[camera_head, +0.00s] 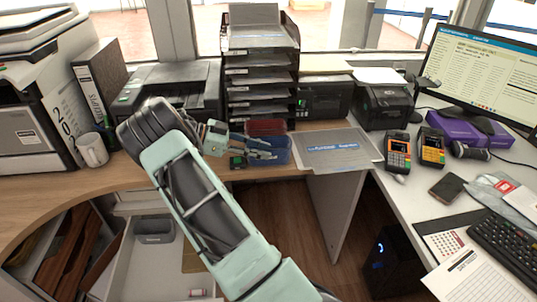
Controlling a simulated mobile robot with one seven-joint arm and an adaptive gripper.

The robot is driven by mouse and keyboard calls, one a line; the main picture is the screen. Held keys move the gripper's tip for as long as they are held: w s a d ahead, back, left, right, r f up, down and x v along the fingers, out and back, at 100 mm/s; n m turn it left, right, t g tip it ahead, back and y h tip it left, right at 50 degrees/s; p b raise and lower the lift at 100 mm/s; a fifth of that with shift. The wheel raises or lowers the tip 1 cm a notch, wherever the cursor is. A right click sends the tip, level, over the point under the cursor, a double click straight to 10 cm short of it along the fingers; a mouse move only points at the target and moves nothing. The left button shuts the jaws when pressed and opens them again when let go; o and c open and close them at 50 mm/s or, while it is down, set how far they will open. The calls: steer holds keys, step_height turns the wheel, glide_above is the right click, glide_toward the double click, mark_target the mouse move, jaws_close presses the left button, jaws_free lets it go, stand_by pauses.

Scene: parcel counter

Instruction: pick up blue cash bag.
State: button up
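A blue item (281,156), which looks like the blue cash bag, is on the wooden counter in front of the letter-tray stack. My gripper (274,149) reaches in from the left in front of it and hides part of it. Its two fingers point right and look apart, with nothing visible between them. I cannot tell whether they touch the blue item. A dark red item (266,127) is just behind the blue one.
A grey mailing bag (335,150) lies close to the right, over the counter edge. The tray stack (261,75) and a black printer (170,90) stand behind. A white mug (92,149) is at left. Card terminals (398,150) stand on the right desk.

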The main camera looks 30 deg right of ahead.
mark_target(278, 160)
steer(key=x, duration=0.6)
steer(key=shift+w+f, duration=0.1)
jaws_close()
